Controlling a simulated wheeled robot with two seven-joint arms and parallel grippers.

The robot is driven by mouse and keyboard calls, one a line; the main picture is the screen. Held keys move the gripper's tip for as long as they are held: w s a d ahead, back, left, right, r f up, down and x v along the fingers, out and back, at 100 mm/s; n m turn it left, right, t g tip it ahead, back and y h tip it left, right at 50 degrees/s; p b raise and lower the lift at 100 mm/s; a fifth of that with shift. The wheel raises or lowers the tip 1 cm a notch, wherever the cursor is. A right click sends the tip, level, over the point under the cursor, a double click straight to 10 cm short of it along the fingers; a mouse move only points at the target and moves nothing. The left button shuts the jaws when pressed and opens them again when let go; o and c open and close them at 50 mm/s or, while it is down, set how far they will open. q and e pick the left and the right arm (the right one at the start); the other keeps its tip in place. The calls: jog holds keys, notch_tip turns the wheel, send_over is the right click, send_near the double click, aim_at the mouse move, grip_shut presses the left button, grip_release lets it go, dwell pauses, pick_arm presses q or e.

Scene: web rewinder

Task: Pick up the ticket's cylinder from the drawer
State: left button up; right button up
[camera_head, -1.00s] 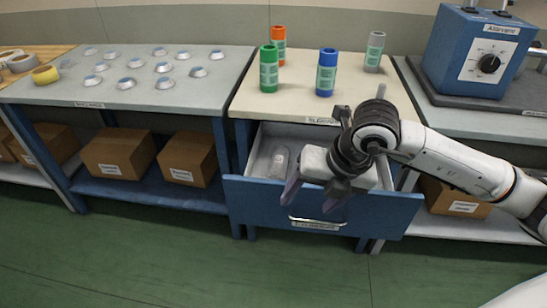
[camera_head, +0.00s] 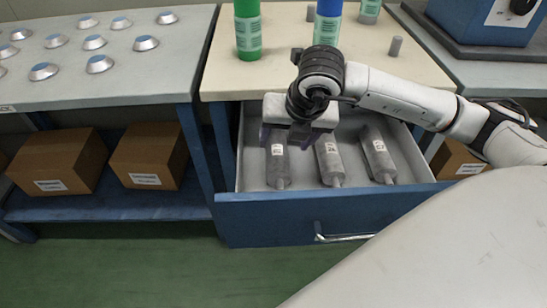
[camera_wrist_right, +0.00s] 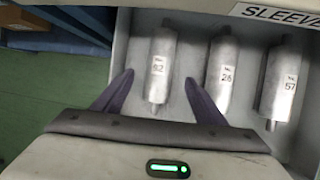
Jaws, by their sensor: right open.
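The open drawer (camera_head: 265,222) holds three grey metal cylinders lying side by side, each with a white number label. The left cylinder (camera_head: 278,165) shows a label like 62 or 52 in the right wrist view (camera_wrist_right: 160,45). The middle cylinder (camera_head: 329,160) reads 26 (camera_wrist_right: 222,60), and the right cylinder (camera_head: 378,155) reads 57 (camera_wrist_right: 282,75). My right gripper (camera_head: 283,137) is open and empty above the left cylinder. In the right wrist view its fingertips (camera_wrist_right: 159,77) appear either side of that cylinder; contact cannot be told. No ticket is legible. My left gripper is out of view.
Green (camera_head: 248,30) and blue (camera_head: 327,25) sleeves stand on the bench top (camera_head: 285,75) above the drawer. A short grey peg (camera_head: 395,47) stands near its right edge. Cardboard boxes (camera_head: 150,155) sit on the lower shelf at left. Green floor lies clear in front.

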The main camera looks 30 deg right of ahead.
aim_at(279, 152)
jog(key=b+x, duration=0.1)
jog(key=x, duration=0.7)
jog(key=shift+s+f, duration=0.1)
jog(key=shift+f, duration=0.05)
jog(key=c, duration=1.4)
grip_shut()
